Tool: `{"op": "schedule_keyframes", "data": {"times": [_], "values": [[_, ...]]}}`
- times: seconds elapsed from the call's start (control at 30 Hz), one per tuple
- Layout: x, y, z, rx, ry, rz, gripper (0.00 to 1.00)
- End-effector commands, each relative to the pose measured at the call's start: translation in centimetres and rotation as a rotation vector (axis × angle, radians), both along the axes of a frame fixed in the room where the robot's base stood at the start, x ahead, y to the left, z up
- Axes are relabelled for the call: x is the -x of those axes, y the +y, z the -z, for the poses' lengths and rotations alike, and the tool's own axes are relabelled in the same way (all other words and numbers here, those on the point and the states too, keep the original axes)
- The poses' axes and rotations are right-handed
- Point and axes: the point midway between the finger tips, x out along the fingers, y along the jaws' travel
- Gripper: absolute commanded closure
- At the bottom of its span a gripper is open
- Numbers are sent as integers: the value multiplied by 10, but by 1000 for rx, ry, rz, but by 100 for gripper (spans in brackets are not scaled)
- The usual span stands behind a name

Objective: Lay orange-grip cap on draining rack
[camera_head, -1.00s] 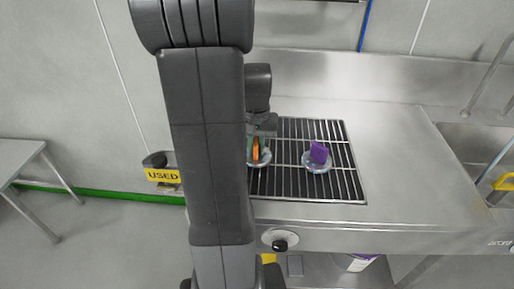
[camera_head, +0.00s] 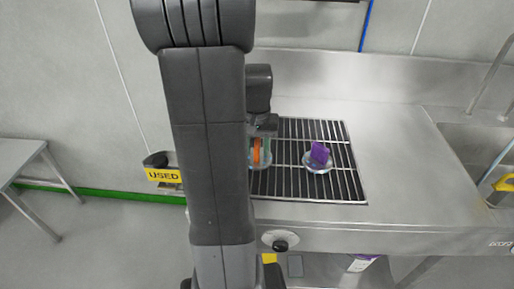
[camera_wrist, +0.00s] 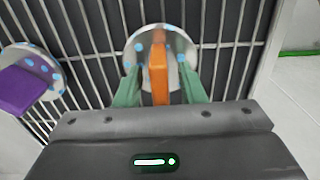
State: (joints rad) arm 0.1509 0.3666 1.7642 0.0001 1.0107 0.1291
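The orange-grip cap (camera_wrist: 158,72) is a pale disc with blue dots and an upright orange grip. It appears to rest on the wire draining rack (camera_head: 330,190), near the rack's left side in the head view (camera_head: 257,151). My gripper (camera_wrist: 160,88) has green fingers, one on each side of the orange grip. A gap shows between each finger and the grip, so the gripper is open around it. My arm hides the rack's left end in the head view.
A purple-grip cap (camera_head: 319,155) lies on the rack to the right, and it shows at left in the wrist view (camera_wrist: 25,88). Bare steel counter lies right of the rack, then a sink (camera_head: 480,150). A yellow "USED" sign (camera_head: 163,175) stands left of my arm.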

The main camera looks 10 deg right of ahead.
Motion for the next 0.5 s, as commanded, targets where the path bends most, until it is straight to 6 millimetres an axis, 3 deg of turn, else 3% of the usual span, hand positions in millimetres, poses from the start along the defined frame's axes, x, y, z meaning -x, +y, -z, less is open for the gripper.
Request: {"op": "schedule_keyframes", "data": {"times": [0.3, 0.5], "values": [[-1, 0, -67, 0, -5, 0, 64], [0, 0, -100, 1, -3, 0, 64]]}}
